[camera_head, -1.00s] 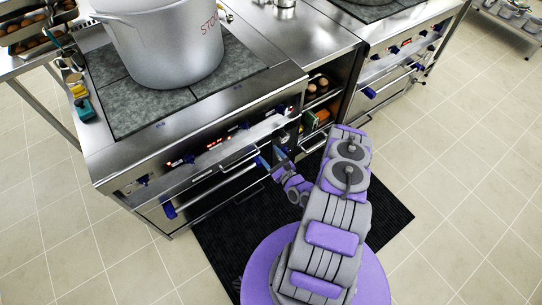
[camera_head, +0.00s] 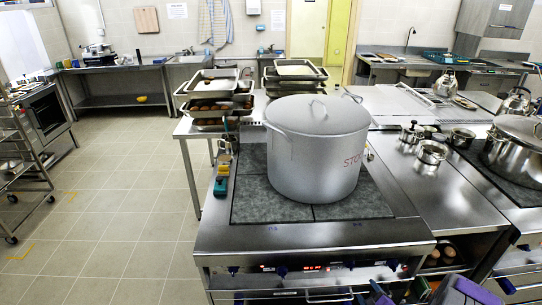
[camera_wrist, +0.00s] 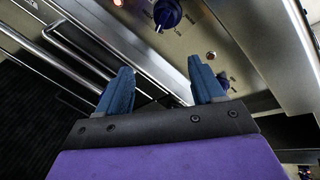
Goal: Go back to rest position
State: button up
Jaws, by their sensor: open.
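My gripper (camera_wrist: 162,90) is open in the wrist view, its two blue fingers apart with nothing between them. It is close to the stove's front panel, near a dark blue knob (camera_wrist: 167,13) and a metal oven handle (camera_wrist: 62,62). In the head view part of my purple arm shows at the bottom right edge, low in front of the stove (camera_head: 218,236). Blue fingertips (camera_head: 375,296) show faintly at the bottom edge there.
A large lidded stockpot (camera_head: 312,150) stands on the grey cooktop. Several small pots (camera_head: 432,152) and another steel pot (camera_head: 515,148) are to the right. Stacked trays (camera_head: 215,106) stand behind left. Open tiled floor (camera_head: 110,220) lies to the left. A tray rack (camera_head: 20,160) stands at the far left.

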notch_tip(320, 180, up, 19)
jog(key=n+g+h, duration=0.3)
jog(key=n+g, duration=0.4)
jog(key=n, duration=0.4)
jog(key=s+a+r+n+g, duration=0.3)
jog(key=s+a+r+n, duration=0.2)
jog(key=s+a+r, duration=0.5)
jog(key=s+a+r+n+g, duration=0.2)
jog(key=s+a+r+n, duration=0.2)
jog(key=s, duration=1)
jog(key=s+a+r+n+g+y, duration=0.1)
jog(key=s+a+r+n+g, duration=0.2)
jog(key=s+a+r, duration=0.5)
jog(key=s+n, duration=0.1)
jog(key=s, duration=0.5)
jog(key=shift+s+a+r+n, duration=0.2)
jog(key=shift+s+a+n, duration=0.1)
jog(key=shift+a, duration=0.05)
